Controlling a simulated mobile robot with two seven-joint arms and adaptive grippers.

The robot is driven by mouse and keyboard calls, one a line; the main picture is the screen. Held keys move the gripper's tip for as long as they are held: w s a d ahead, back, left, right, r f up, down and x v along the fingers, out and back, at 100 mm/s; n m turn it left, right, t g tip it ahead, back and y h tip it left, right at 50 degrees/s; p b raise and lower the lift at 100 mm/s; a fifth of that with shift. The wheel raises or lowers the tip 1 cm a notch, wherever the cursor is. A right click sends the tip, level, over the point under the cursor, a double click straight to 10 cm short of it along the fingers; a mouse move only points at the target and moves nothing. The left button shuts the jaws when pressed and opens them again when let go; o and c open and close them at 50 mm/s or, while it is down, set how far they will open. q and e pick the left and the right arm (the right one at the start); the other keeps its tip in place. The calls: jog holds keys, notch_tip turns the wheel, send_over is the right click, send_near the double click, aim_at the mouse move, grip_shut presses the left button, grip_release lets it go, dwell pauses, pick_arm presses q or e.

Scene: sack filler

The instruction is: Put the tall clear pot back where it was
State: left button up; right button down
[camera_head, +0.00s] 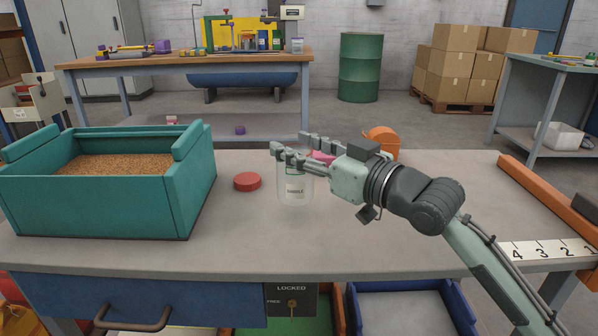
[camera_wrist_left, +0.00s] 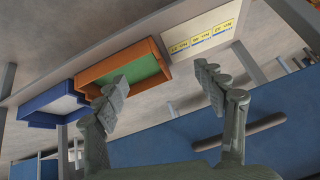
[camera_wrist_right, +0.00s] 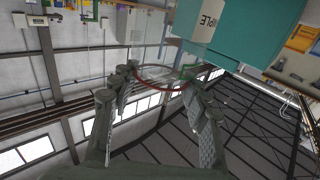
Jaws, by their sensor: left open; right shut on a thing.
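The tall clear pot (camera_head: 295,191) with a white sample label stands upright at the middle of the workbench, its upper part between the fingers of my right gripper (camera_head: 290,146). The right gripper is shut on it near the rim. The pot also shows in the right wrist view (camera_wrist_right: 206,22), with its label and a thin coloured ring. I cannot tell whether its base touches the bench. My left gripper (camera_wrist_left: 165,88) is open and empty in the left wrist view, below bench level near drawers and bins; the head view does not show it.
A teal box of brown grain (camera_head: 110,195) stands on the left of the bench (camera_head: 400,240). A red round lid (camera_head: 247,181) lies left of the pot. A pink thing (camera_head: 322,156) and an orange round thing (camera_head: 383,139) sit behind my right gripper. The front middle is clear.

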aim_at(310, 175)
notch_tip(310, 175, down, 4)
jog(key=shift+r+b, duration=0.25)
jog(key=shift+b, duration=0.1)
pick_arm(q)
jog(key=shift+t+h, duration=0.5)
jog(key=shift+t, duration=0.4)
jog(key=w+d+r, duration=0.1)
jog(key=w+d, duration=0.1)
jog(key=w, duration=0.1)
jog(key=shift+d+r, duration=0.35)
jog(key=shift+r, duration=0.05)
pick_arm(e)
jog(key=shift+f, duration=0.25)
jog(key=c, duration=0.8)
grip_release()
jog(key=shift+f, duration=0.15)
pick_arm(q)
jog(key=shift+d, duration=0.1)
pick_arm(e)
jog(key=shift+o, duration=0.2)
